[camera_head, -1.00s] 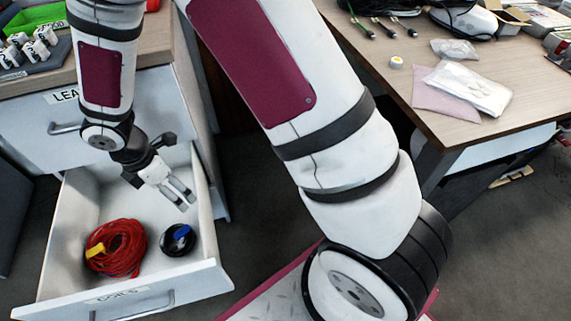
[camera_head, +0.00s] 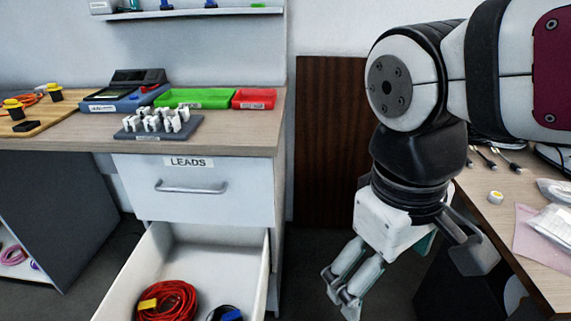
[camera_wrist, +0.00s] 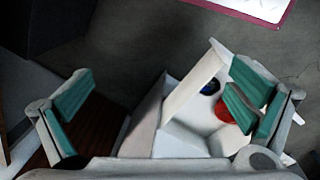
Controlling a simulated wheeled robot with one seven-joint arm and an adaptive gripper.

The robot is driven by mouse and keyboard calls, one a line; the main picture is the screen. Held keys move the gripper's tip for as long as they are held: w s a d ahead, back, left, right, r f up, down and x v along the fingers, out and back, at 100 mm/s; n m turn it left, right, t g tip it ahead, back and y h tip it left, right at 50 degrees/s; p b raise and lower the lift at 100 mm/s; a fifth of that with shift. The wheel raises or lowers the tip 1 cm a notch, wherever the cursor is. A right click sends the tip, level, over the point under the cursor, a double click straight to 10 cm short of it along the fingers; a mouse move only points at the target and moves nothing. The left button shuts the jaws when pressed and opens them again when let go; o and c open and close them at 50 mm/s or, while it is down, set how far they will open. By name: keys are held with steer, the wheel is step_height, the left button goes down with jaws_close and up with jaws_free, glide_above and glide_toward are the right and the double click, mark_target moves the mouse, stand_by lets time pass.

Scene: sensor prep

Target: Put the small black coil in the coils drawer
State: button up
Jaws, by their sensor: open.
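The small black coil (camera_head: 226,314) with a blue tie lies in the open lower drawer (camera_head: 135,277), to the right of a red coil (camera_head: 168,301) with a yellow tie. The bottom edge of the head view cuts it off. The wrist view shows the black coil (camera_wrist: 209,86) small and far below, inside the drawer (camera_wrist: 192,90). My gripper (camera_head: 408,278) is open and empty, raised to the right of the drawer and apart from both coils. In the wrist view its jaws (camera_wrist: 163,97) stand wide apart, and the right finger partly covers the red coil.
The upper drawer (camera_head: 192,189), labelled LEADS, is shut. The worktop (camera_head: 232,130) above holds green (camera_head: 197,98) and red trays (camera_head: 254,99) and a dark rack (camera_head: 150,131) of white parts. A second table (camera_head: 530,255) stands at the right. A dark panel (camera_head: 325,140) leans behind.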

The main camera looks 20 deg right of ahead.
steer(key=s+m, duration=0.1)
steer(key=s, duration=0.1)
steer(key=s+y, duration=0.1)
steer(key=s+a+m, duration=0.1)
steer(key=s, duration=0.1)
steer(key=shift+s+m, duration=0.3)
steer(key=shift+s, duration=0.05)
stand_by(0.3)
step_height(320, 180, up, 28)
steer(key=t+p, duration=0.4)
steer(key=p, duration=2.2)
steer(key=shift+d+r+p, duration=0.25)
steer(key=shift+d+p, duration=0.05)
steer(key=shift+p, duration=0.1)
steer(key=shift+w, duration=0.1)
